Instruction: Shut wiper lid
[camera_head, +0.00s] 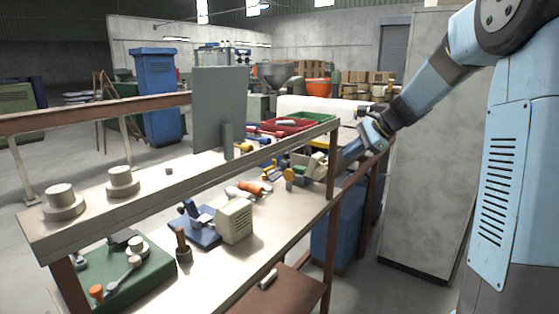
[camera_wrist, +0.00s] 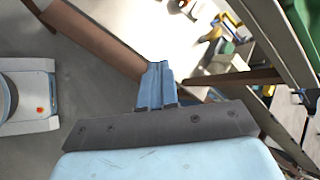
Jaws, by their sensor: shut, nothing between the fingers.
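A small pale box (camera_head: 312,168) with a grey-green panel stands on the bench near its right end, by the post. It may be the wiper box, but it is too small to tell whether its lid is open. My gripper (camera_head: 348,153) is at the bench's right end, just right of this box, partly behind the post. In the wrist view my gripper (camera_wrist: 157,72) has its blue fingers together with nothing between them. I cannot tell whether it touches the box.
The bench (camera_head: 285,212) has a raised shelf (camera_head: 95,205) and a rust-brown post (camera_head: 332,165) close to my gripper. A blue base with a vented pale housing (camera_head: 236,221), an orange spool (camera_head: 250,187) and red (camera_head: 280,127) and green (camera_head: 311,117) trays are around. A tall grey cabinet (camera_head: 425,170) stands right.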

